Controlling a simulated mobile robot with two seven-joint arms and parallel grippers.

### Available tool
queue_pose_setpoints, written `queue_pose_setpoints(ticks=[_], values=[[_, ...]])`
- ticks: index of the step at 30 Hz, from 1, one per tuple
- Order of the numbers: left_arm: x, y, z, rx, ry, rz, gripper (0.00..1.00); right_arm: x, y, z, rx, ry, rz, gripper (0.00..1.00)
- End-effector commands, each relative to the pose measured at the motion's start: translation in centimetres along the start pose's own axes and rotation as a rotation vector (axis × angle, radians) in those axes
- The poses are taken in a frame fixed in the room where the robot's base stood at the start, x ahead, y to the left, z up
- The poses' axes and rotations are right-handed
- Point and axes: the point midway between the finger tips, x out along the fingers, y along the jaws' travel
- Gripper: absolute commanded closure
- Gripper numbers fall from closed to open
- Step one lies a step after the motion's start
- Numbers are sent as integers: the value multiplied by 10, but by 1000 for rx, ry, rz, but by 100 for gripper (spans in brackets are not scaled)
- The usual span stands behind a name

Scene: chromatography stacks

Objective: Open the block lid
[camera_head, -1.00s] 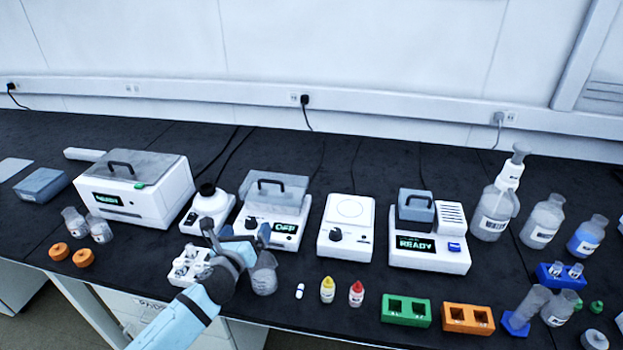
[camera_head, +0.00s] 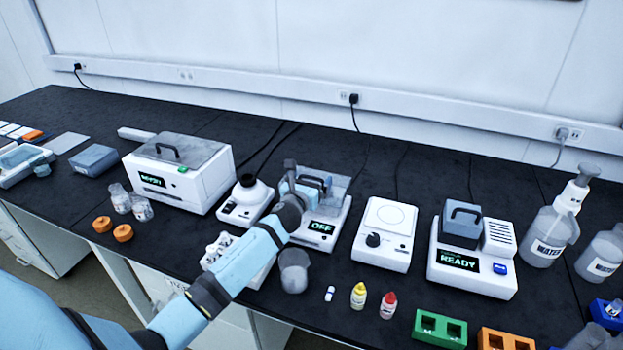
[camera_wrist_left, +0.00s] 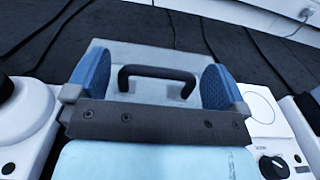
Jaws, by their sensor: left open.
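In the left wrist view the lid (camera_wrist_left: 185,55) carries a black bar handle (camera_wrist_left: 156,72). My left gripper (camera_head: 308,184) is at this lid, open, its blue fingers either side of the handle. A gap shows between each finger and the handle, so it is not gripped. My gripper hides part of the lid and block in the head view. My right gripper is out of view.
A white stirrer plate (camera_head: 385,235) stands to the right and a READY device (camera_head: 470,270) beyond it. A small white device with a dark cap (camera_head: 245,200) is close on the left. A grey beaker (camera_head: 294,270) stands in front, near my forearm.

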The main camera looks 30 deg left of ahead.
Motion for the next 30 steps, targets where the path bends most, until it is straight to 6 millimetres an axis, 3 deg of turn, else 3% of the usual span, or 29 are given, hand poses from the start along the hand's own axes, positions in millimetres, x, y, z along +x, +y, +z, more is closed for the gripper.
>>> queue_pose_setpoints(ticks=[12,13,20,30], values=[[11,0,0,0,0,-1,0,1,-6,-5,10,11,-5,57],[10,0,0,0,0,-1,2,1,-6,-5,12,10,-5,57],[10,0,0,0,0,-1,55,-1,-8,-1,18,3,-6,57],[14,0,9,1,33,0,57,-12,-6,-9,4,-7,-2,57]])
